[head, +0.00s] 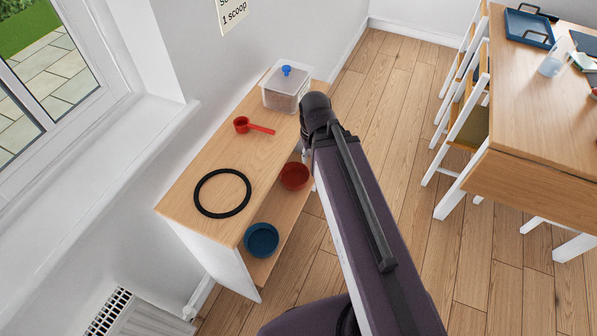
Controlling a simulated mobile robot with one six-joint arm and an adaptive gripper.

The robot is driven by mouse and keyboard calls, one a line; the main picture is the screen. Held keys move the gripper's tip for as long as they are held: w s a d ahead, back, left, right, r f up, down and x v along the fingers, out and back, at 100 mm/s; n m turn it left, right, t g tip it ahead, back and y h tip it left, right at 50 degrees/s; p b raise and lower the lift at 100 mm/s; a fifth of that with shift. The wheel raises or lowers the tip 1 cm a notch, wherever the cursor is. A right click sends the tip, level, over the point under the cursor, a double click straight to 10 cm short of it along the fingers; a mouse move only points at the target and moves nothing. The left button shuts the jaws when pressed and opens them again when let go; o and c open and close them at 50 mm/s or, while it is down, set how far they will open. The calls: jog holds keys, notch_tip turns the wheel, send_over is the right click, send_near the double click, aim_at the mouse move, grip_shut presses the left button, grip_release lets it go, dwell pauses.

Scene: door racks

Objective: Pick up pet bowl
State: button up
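Two bowls stand on the lower shelf (277,213) of a small wooden unit. The dark blue bowl (261,241) is near the shelf's front end, and the red bowl (294,176) is farther back, close to my arm in the picture. Both look upright and their insides look empty. I cannot tell from the picture which one is the pet bowl. My arm reaches up beside the unit and covers part of its right side. My gripper does not show; the arm seems to hide it.
The unit's top (232,146) holds a black ring (222,174), a red scoop (250,126) and a lidded clear container (286,88). A table (520,130) with chairs stands at right. A radiator (135,315) is at lower left. Wooden floor lies open between unit and table.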

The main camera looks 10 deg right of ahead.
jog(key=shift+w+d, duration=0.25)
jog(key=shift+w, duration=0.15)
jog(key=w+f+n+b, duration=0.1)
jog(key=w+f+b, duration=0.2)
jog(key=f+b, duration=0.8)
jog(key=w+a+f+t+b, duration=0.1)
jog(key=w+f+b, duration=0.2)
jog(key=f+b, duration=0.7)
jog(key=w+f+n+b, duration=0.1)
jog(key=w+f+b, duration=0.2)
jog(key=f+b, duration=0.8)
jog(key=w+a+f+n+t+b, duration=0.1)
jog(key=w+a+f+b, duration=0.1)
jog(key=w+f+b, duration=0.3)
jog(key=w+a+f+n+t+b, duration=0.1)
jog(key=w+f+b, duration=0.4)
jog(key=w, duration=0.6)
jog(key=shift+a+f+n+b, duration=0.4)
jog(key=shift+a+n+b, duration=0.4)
jog(key=shift+b, duration=0.05)
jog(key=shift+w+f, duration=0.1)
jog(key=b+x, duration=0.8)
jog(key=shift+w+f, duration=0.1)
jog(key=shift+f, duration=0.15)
